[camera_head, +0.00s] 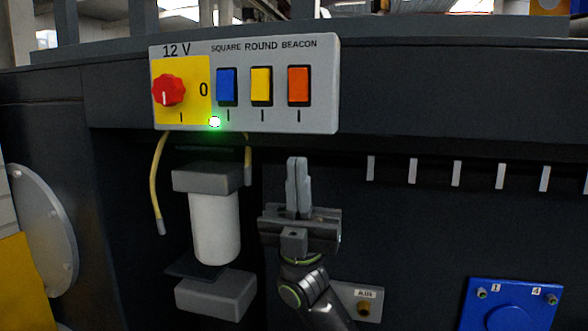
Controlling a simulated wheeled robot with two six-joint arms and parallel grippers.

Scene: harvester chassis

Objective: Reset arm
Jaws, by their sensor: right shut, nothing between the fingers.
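My right gripper (297,162) shows in the head view, its arm coming up from the bottom. Its fingers point up, are together and hold nothing. It is below the grey control panel (325,85) and apart from the switches in the picture. The panel carries a red knob (168,90) on a yellow plate, a blue switch (227,87), a yellow switch (261,86) and an orange switch (298,86). A green light (214,122) glows at the panel's lower edge. My left gripper is not in view.
A white cylinder (215,228) between grey blocks stands left of my right gripper, with yellow cables (157,185) above it. A row of pale tabs (413,171) runs to the right. A blue plate (512,305) and a small labelled fitting (365,307) sit lower right.

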